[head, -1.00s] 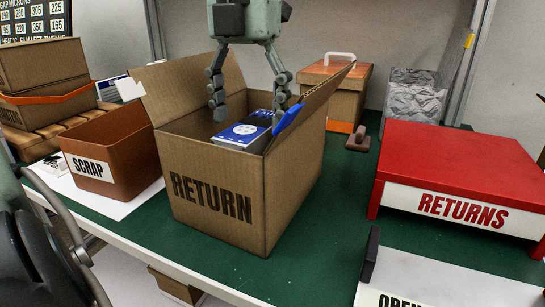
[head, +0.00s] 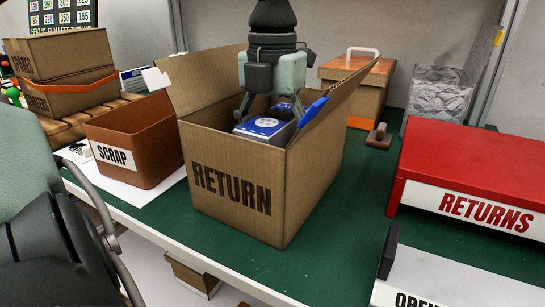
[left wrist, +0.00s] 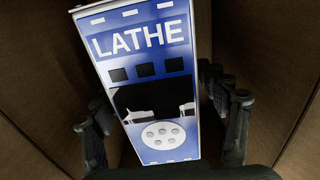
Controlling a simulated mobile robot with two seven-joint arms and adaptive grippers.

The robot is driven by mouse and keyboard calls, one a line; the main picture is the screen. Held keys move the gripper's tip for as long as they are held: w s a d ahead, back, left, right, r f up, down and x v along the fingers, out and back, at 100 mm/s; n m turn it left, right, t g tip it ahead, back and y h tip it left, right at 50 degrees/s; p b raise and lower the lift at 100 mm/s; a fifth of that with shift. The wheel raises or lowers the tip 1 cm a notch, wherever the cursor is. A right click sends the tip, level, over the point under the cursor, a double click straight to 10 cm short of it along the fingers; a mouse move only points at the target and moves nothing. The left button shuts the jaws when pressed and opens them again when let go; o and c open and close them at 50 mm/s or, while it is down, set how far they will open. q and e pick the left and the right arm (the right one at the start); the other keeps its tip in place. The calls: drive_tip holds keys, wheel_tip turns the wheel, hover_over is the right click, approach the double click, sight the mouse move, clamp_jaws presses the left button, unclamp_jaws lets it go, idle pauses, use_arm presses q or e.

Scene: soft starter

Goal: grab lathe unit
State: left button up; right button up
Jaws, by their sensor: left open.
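The lathe unit (head: 262,127) is a blue and white box-shaped pack inside the open cardboard RETURN box (head: 230,190). In the left wrist view, its face (left wrist: 150,75) reads LATHE, with dark squares and a white disc of dots. My left gripper (head: 271,110) points down into the RETURN box, over the unit. In the left wrist view, its open fingers (left wrist: 160,110) stand on both sides of the unit's near end. I cannot tell whether they touch it. The unit's lower part is hidden.
The RETURN box's raised flaps stand close around my gripper, with a blue item (head: 313,111) at the right flap. A brown SCRAP bin (head: 150,150) is left; a red RETURNS stand (head: 465,165) is right. Green table (head: 335,240) is clear in front.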

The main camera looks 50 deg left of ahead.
use_arm(q)
drive_tip(key=shift+f+b, duration=0.25)
drive_tip(key=shift+b, duration=0.1)
idle(0.5)
drive_tip(key=c, duration=1.6)
clamp_jaws()
drive_tip(key=shift+r, duration=0.15)
